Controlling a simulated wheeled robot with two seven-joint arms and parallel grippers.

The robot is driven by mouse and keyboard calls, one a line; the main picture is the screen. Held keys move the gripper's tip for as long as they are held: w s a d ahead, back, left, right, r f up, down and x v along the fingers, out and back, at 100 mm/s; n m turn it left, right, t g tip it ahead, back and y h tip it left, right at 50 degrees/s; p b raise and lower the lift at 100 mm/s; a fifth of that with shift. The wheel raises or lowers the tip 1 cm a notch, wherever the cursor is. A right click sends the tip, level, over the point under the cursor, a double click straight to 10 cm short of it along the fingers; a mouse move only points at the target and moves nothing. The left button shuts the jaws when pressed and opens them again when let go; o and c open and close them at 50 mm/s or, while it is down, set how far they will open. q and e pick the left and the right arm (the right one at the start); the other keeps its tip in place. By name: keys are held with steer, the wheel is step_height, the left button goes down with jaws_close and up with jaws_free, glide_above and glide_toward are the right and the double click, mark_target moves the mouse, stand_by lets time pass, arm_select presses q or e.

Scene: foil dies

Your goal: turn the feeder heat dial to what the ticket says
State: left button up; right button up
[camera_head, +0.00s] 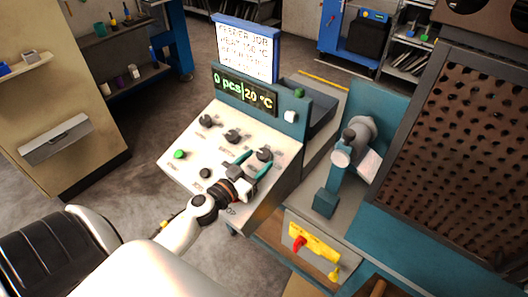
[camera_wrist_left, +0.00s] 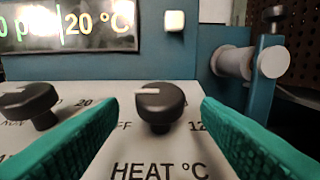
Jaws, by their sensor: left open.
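The heat dial is a black knob (camera_wrist_left: 162,107) above the label "HEAT °C" in the left wrist view, with a white mark on its top pointing left. In the head view it is the rightmost knob (camera_head: 264,154) on the sloped panel. My left gripper (camera_head: 254,164) is open, its teal fingers on either side of the dial with visible gaps in the wrist view. The ticket (camera_head: 245,51) is a white screen in a blue frame above the panel; its small text is too blurred to read surely. My right gripper is not in view.
The display (camera_head: 244,92) reads "0 pcs" and "20 °C". Two other black knobs (camera_head: 206,121) (camera_head: 233,136), a green button (camera_head: 180,154) and a black button (camera_head: 205,173) are on the panel (camera_head: 172,167). A teal machine with a grey cylinder (camera_head: 361,129) stands right.

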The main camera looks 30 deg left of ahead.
mark_target(263, 155)
arm_select(q)
steer(key=shift+w+d, duration=0.15)
steer(key=shift+w, duration=1.7)
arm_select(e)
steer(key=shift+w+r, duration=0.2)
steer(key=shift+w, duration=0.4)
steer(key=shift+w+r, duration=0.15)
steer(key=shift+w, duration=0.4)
arm_select(q)
steer(key=c, duration=1)
steer(key=shift+o, duration=0.2)
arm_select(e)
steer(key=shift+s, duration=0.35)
arm_select(q)
steer(key=shift+m+h, duration=0.3)
steer(key=m+g+h, duration=0.1)
steer(key=m+h, duration=0.2)
steer(key=shift+h+p, duration=0.35)
steer(key=shift+h, duration=0.05)
steer(key=m+g+h, duration=0.1)
steer(key=m+h, duration=0.2)
steer(key=shift+g, duration=0.4)
steer(key=shift+m+g+h+b, duration=0.9)
steer(key=shift+m+g+h, duration=1.05)
steer(key=shift+m, duration=0.45)
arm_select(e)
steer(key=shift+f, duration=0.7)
arm_select(q)
steer(key=shift+g, duration=0.25)
